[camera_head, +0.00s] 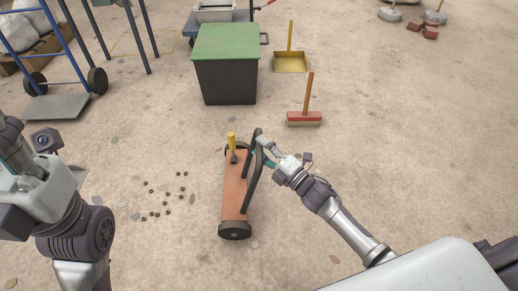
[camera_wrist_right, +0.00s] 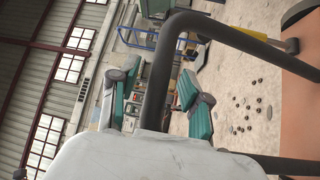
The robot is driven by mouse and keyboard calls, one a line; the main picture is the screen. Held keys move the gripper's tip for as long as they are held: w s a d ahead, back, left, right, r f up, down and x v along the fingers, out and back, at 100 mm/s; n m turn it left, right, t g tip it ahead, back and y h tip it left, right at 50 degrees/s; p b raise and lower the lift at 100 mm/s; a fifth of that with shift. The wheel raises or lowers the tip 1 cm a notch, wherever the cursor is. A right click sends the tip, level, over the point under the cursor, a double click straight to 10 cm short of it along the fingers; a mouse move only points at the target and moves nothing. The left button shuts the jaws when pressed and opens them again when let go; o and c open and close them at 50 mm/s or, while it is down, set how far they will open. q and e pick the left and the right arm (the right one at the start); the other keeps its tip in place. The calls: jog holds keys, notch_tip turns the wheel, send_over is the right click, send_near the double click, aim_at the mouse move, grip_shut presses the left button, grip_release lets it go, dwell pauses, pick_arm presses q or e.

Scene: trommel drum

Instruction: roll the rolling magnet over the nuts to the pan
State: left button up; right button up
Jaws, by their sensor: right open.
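The rolling magnet (camera_head: 234,190) is a long orange-brown bar with dark wheels, a black looped handle and a yellow grip at its far end. It stands on the floor right of several small dark nuts (camera_head: 165,197), which also show in the right wrist view (camera_wrist_right: 250,101). The yellow pan (camera_head: 291,62) with an upright stick lies farther back on the right. My right gripper (camera_head: 268,151) is open at the magnet's handle; in the wrist view the handle bar (camera_wrist_right: 157,80) runs between its teal-padded fingers. My left arm is at the left edge; its fingers cannot be made out.
A dark bin with a green lid (camera_head: 226,62) stands behind the magnet. A red brush (camera_head: 304,118) with a wooden stick is on the floor before the pan. A blue hand truck (camera_head: 55,105) stands at the back left. The floor around the nuts is otherwise open.

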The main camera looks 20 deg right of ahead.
jog(key=shift+w+a+r, duration=0.1)
jog(key=shift+w+a, duration=0.2)
jog(key=shift+w, duration=0.3)
grip_shut()
